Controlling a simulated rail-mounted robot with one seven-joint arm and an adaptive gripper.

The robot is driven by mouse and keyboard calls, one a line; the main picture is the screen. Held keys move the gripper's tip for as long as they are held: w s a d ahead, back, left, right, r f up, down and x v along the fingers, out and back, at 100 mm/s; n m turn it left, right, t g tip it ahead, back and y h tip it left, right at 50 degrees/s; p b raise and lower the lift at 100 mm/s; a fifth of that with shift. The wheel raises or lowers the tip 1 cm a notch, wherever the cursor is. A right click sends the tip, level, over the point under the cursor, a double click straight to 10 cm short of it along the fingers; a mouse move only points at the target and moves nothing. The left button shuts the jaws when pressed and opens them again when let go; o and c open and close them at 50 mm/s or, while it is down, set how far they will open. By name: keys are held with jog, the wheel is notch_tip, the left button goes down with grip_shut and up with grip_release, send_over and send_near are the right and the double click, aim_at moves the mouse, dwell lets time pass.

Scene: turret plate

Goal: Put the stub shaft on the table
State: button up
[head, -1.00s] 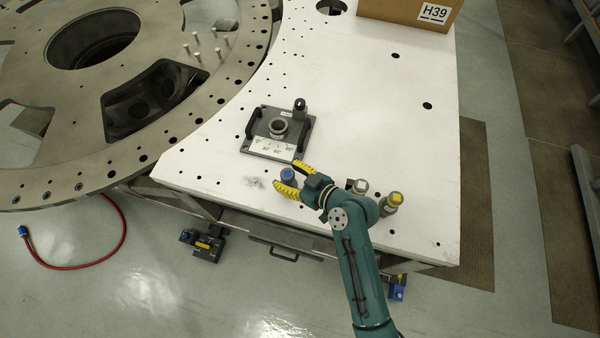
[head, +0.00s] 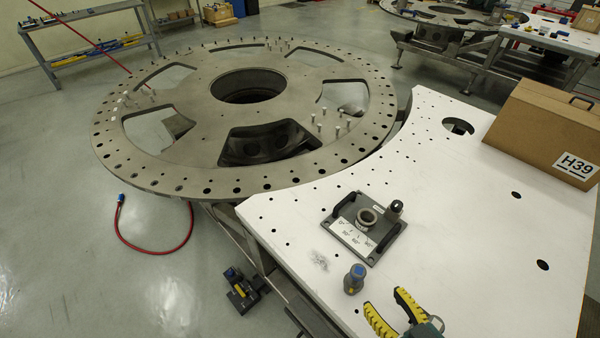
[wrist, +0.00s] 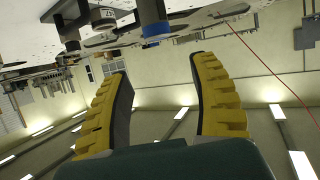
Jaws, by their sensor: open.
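A short grey cylinder with a blue top (head: 354,279), probably the stub shaft, stands upright on the white table (head: 480,230), in front of the grey fixture. My gripper (head: 384,300) is at the lower edge of the head view, just right of the cylinder and apart from it. Its two yellow fingers are spread with nothing between them. The wrist view looks upside down; there a blue-banded cylinder (wrist: 156,28) hangs from the top edge, beyond the open fingers (wrist: 163,68).
A cardboard box (head: 545,130) marked H39 stands at right. The large turret plate (head: 180,165) with several pins adjoins the table at left.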

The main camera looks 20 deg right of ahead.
jog(key=w+a+r+n+t, duration=0.15)
jog(key=w+a+r, duration=0.35)
jog(key=r, duration=0.5)
jog(key=w+a+r+t, duration=0.2)
jog(key=w+r, duration=0.5)
jog(key=r, duration=0.3)
jog(key=s+a+r+t, duration=0.1)
jog(key=a+r+t, duration=0.1)
jog(key=a+r, duration=0.4)
jog(key=s+a+r+m+t, duration=0.1)
jog(key=a+r+t, duration=0.2)
jog(key=r, duration=1)
jog(key=a, duration=0.3)
jog(key=shift+y, duration=0.3)
jog(key=shift+w+a, duration=0.1)
notch_tip(320, 180, up, 15)
jog(key=p, duration=1.5)
notch_tip(320, 180, down, 24)
jog(key=b, duration=2.3)
jog(key=shift+r+b, duration=0.15)
jog(key=shift+b, duration=0.25)
